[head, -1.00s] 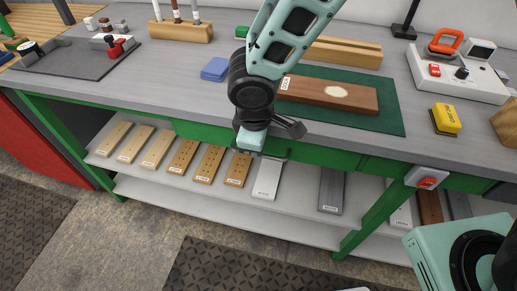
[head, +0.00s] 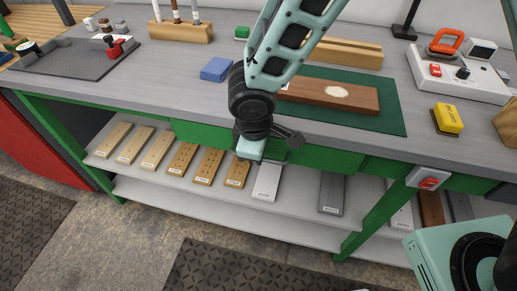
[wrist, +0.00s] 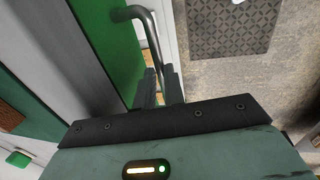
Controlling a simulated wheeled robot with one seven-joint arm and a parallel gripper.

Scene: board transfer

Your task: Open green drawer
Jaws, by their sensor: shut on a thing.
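The green drawer (head: 325,160) is in the front of the grey workbench, just under its top. In the wrist view its green front (wrist: 105,50) stands at the left, with a grey bent bar handle (wrist: 147,25) on it. My gripper (wrist: 160,88) is shut on the handle, its dark fingers around the bar. In the head view my gripper (head: 268,152) is at the drawer front, and my wrist hides most of the handle. The drawer front appears slightly pulled out towards me. The inside of the drawer is not visible.
Several labelled boards (head: 181,160) lie on the shelf below the drawer. On the bench top are a brown board (head: 335,94) on a green mat (head: 390,120), a blue block (head: 216,69) and a yellow block (head: 447,118). A red switch box (head: 428,178) sits right of the drawer.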

